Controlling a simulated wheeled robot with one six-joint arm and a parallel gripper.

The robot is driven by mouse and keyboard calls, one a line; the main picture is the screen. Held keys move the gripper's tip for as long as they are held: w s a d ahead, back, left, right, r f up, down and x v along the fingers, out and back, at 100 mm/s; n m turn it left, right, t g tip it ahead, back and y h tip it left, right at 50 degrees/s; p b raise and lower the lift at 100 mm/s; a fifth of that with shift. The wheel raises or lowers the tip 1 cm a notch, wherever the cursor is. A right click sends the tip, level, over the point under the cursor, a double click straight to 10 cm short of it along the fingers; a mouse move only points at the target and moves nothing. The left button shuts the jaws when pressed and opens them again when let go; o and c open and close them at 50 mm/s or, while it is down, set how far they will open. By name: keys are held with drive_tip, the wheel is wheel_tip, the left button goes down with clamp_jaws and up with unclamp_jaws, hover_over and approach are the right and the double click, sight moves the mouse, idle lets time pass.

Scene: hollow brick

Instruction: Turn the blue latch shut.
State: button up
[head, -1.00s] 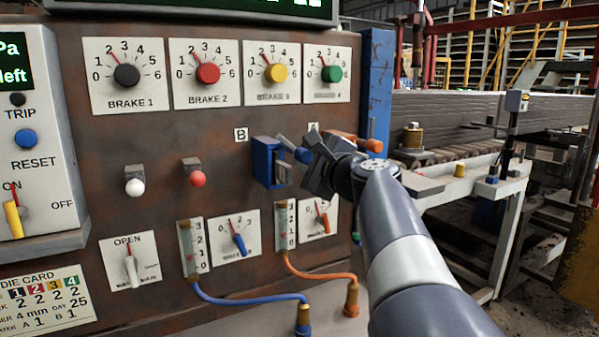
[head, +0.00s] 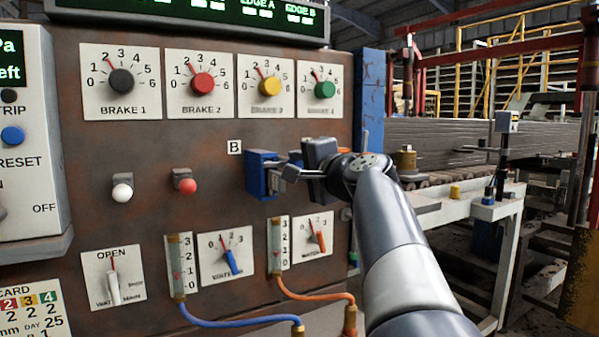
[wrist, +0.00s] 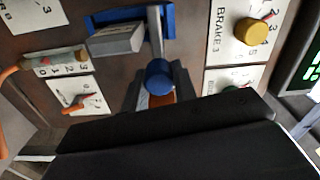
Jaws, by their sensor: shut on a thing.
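The blue latch has a blue bracket (head: 262,176) on the rusty panel, just right of the "B" tag. In the wrist view its blue bracket (wrist: 102,20) is at the top, with a grey metal block in it. A metal lever (wrist: 155,35) runs from there to a round blue knob (wrist: 158,75). My gripper (head: 292,170) is at the latch from the right, its jaws on either side of the knob and shut on it. In the head view my gripper hides the knob and most of the lever.
An orange part (wrist: 160,100) shows behind the knob between my jaws. Brake dials, including the yellow one (head: 269,81), sit above. A red knob (head: 187,186) sticks out to the left. Gauges and an orange hose (head: 315,294) are below. A blue post (head: 371,100) stands at right.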

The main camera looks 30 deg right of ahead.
idle(0.3)
drive_tip(key=o, duration=0.7)
drive_tip(key=s, duration=1)
drive_tip(key=shift+s+d, duration=0.15)
drive_tip(key=shift+s, duration=0.25)
drive_tip(key=shift+w, duration=0.15)
drive_tip(key=w, duration=1)
drive_tip(key=shift+w, duration=0.3)
